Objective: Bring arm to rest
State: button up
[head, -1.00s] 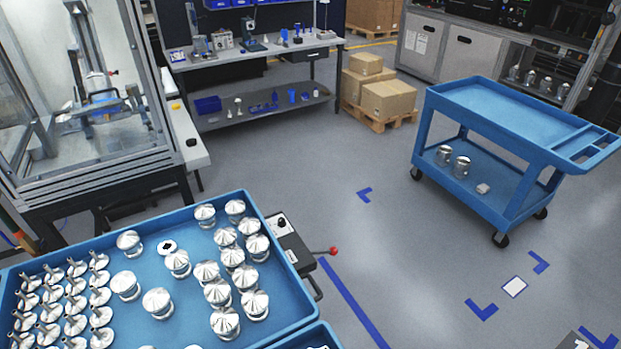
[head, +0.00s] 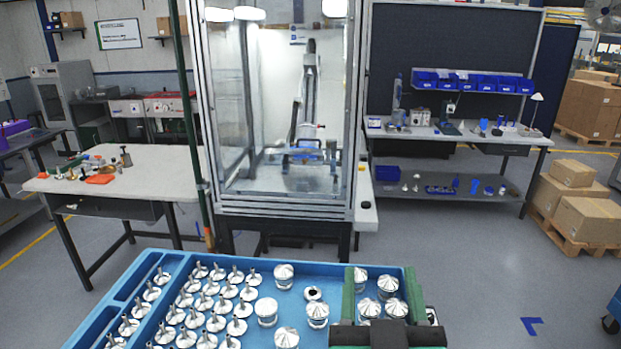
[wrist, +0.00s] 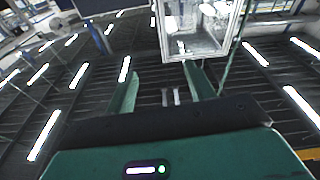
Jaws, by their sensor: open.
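My gripper (head: 380,272) shows at the lower right of the head view, its two green fingers apart and pointing up the picture. Shiny domed housings (head: 387,284) show between and around the fingers, beyond them; none is held. In the wrist view my gripper (wrist: 162,76) is also open, with nothing between the fingers. That view looks out at ceiling light strips and a glazed enclosure, away from the parts.
A blue tray (head: 118,288) with rows of stemmed metal parts and domed housings fills the lower middle. Behind it stand a glazed machine enclosure (head: 283,208), a white table (head: 120,182) and a shelved workbench (head: 455,140). Boxes (head: 583,218) sit on a pallet at right; grey floor lies clear before them.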

jog(key=s+a+r+t+y+p, duration=0.1)
jog(key=s+a+r+t, duration=0.1)
jog(key=s+a+r, duration=0.3)
jog(key=s+a+r+n+t+y+p, duration=0.1)
jog(key=s+a+r+t+y+p, duration=0.15)
jog(key=r, duration=0.45)
jog(key=s+a+r+t+y+p, duration=0.1)
jog(key=s+a+r, duration=0.25)
jog(key=r, duration=0.35)
notch_tip(320, 180, up, 14)
jog(key=w+p, duration=0.1)
jog(key=p, duration=1.3)
jog(key=shift+w+a+f, duration=0.15)
jog(key=shift+a+f, duration=0.05)
jog(key=shift+a, duration=0.1)
jog(key=shift+f, duration=0.1)
